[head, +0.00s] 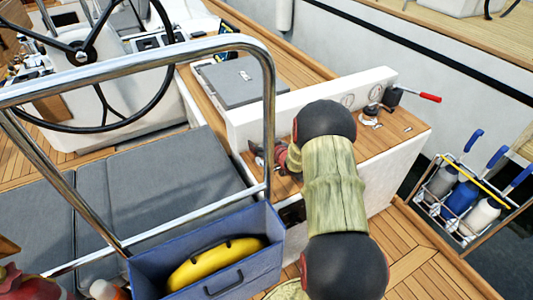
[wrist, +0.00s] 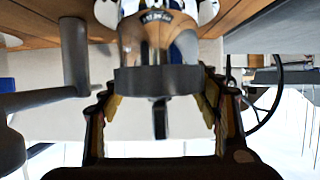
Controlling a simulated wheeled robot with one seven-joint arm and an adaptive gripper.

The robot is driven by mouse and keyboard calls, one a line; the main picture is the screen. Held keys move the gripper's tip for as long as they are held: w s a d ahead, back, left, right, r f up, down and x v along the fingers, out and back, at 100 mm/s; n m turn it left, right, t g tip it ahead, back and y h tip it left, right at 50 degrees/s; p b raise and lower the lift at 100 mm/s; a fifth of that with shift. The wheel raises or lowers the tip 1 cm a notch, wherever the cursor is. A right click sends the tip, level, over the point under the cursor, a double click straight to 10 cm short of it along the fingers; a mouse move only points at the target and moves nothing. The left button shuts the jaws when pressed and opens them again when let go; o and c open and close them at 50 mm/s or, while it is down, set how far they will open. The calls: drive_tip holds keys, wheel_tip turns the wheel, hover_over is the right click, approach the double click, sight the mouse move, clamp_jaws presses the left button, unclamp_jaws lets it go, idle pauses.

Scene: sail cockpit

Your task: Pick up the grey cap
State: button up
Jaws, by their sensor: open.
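In the wrist view, which looks upside down, a dark grey round piece (wrist: 150,80) with a short stem sits against a shiny metal drum. It may be the grey cap, but I cannot tell for sure. My gripper (wrist: 160,98) is open, with one finger on each side of this piece. Whether the fingers touch it is unclear. In the head view, my gripper (head: 264,156) is low beside the white cockpit coaming, partly hidden by my arm. No grey cap shows clearly there.
A steel rail (head: 268,120) stands left of my gripper, above a blue bin (head: 180,272) holding a yellow item (head: 215,262). A red-handled lever (head: 428,97) is on the wooden ledge. A bottle rack (head: 465,195) is at right. A steering wheel (head: 85,50) is at far left.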

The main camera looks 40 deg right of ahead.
drive_tip(key=c, duration=0.4)
clamp_jaws()
idle(0.6)
drive_tip(key=shift+r, duration=0.1)
